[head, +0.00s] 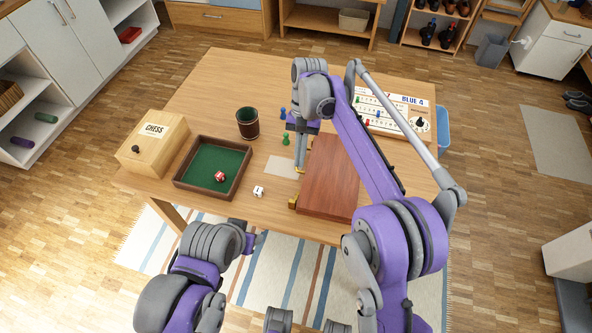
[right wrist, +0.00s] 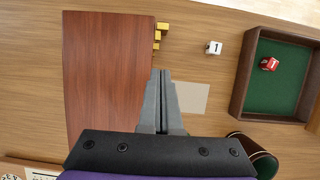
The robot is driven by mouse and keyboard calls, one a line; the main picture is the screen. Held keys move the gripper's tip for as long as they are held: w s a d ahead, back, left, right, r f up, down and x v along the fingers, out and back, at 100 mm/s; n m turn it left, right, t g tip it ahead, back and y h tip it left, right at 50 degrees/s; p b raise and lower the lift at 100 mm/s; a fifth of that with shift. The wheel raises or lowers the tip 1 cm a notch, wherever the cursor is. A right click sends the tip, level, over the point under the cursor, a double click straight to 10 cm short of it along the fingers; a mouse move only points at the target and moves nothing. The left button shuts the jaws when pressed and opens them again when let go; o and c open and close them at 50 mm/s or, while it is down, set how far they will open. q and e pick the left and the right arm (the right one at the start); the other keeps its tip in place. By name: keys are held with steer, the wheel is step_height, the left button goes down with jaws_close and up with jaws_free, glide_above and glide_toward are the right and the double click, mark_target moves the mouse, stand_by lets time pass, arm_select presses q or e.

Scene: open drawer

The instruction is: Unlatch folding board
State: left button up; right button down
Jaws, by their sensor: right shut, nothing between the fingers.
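The folding board (head: 331,180) is a closed reddish-brown wooden slab on the table, nearest the front right. In the right wrist view the board (right wrist: 108,70) fills the left half. Brass latch pieces (right wrist: 158,35) sit at its edge near the top; in the head view a brass piece (head: 293,203) shows at its front left corner. My right gripper (head: 300,168) points down at the board's left edge, fingers together and empty. In the right wrist view its fingertips (right wrist: 160,73) are beside that edge, below the brass pieces; contact cannot be told. My left arm is low at the left; its fingers do not show.
A white die (head: 258,191) and a pale card (head: 281,166) lie left of the board. Further left are a green-lined tray (head: 246,182), a dark cup (head: 247,123) and a chess box (head: 155,146). A game board (head: 395,112) and small pawns lie behind.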

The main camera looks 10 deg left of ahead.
steer(key=v, duration=0.3)
steer(key=shift+w+r, duration=0.15)
steer(key=shift+r, duration=0.2)
